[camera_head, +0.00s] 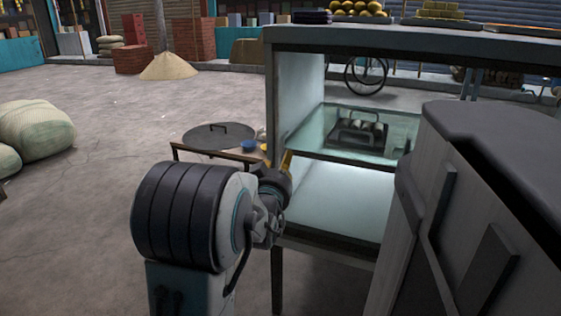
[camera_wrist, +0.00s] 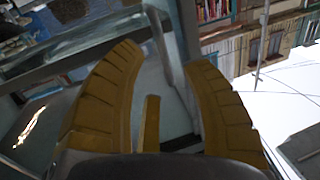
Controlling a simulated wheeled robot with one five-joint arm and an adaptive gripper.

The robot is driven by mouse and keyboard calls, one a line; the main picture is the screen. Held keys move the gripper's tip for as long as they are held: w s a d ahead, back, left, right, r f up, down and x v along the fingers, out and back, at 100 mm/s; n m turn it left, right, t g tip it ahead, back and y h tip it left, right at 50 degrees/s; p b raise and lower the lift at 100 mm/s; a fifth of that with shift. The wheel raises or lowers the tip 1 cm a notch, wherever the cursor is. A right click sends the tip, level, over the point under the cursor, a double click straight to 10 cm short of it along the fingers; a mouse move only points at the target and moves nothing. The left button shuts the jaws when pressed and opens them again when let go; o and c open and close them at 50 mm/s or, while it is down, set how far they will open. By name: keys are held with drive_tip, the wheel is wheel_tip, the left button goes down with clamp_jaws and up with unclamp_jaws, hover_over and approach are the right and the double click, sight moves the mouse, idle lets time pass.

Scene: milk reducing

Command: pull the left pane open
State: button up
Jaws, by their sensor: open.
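The display case (camera_head: 295,95) stands right of centre in the head view, with pale walls and a glass shelf inside. I cannot clearly make out the left pane as a separate sheet in the head view. My gripper (camera_head: 287,162) is at the case's left front, by the left post at shelf height. In the wrist view my gripper (camera_wrist: 166,55) has its two yellow ribbed fingers spread apart. A narrow yellow bar (camera_wrist: 151,122) shows between them; I cannot tell whether it is a handle. A grey edge (camera_wrist: 166,48) runs between the fingertips; contact is unclear.
A tray of small items (camera_head: 357,133) sits on the glass shelf. A low table with a round dark lid (camera_head: 215,137) and a blue bowl (camera_head: 249,145) stands left of the case. Sacks (camera_head: 35,132) lie far left. The floor between is clear.

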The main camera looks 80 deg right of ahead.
sight(287, 149)
drive_tip(key=shift+s+d+b, duration=0.15)
drive_tip(key=shift+d+b, duration=1.1)
drive_tip(key=shift+d, duration=1.6)
clamp_jaws()
